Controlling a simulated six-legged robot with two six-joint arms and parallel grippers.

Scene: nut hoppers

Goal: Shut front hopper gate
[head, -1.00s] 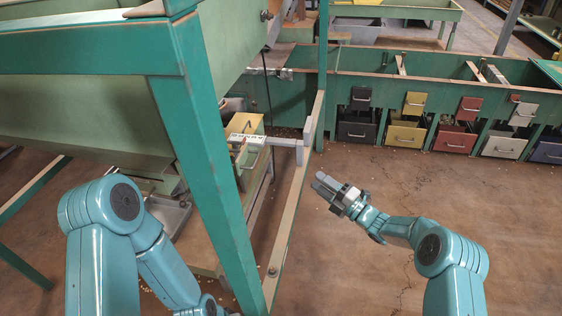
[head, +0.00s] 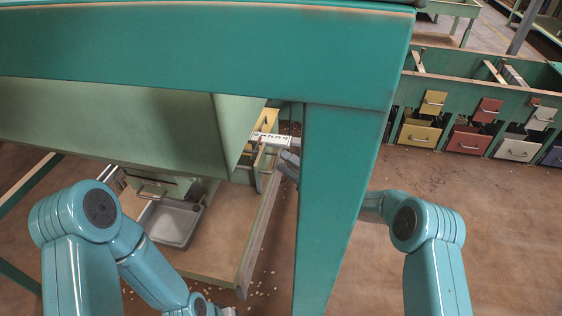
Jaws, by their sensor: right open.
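The green hopper (head: 110,125) fills the upper left, behind a thick teal frame. Under it is a green outlet part (head: 165,185) with a bar handle, above a grey metal tray (head: 172,222). A white lettered bar (head: 270,139) lies by a yellow box at the hopper's right side. I cannot tell which part is the front gate or whether it is shut. My right arm passes behind the teal post. The grey fingers of my right gripper (head: 288,165) show left of it, open, close to the lettered bar; contact is unclear.
The teal post (head: 335,200) stands between my right forearm and its gripper. A wooden board (head: 225,230) lies under the hopper, with scattered nuts beside it. A row of coloured drawers (head: 470,138) stands at the back right.

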